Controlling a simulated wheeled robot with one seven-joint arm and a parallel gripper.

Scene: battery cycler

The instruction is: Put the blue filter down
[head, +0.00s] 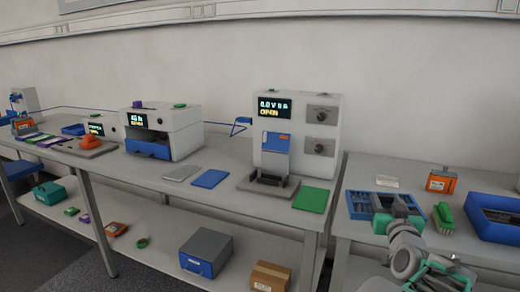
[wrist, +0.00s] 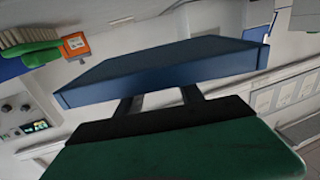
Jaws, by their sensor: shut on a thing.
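The blue filter (wrist: 170,70) is a flat dark-blue slab in the wrist view. It is held between the two dark fingers of my gripper (wrist: 160,100), which is shut on it.
A green brush (head: 443,217), an orange box (head: 441,181) and a blue bin (head: 490,232) stand right of my gripper. On the middle table are a white cycler unit (head: 298,135), a green mat (head: 311,199), a blue mat (head: 210,179) and a grey mat (head: 182,173).

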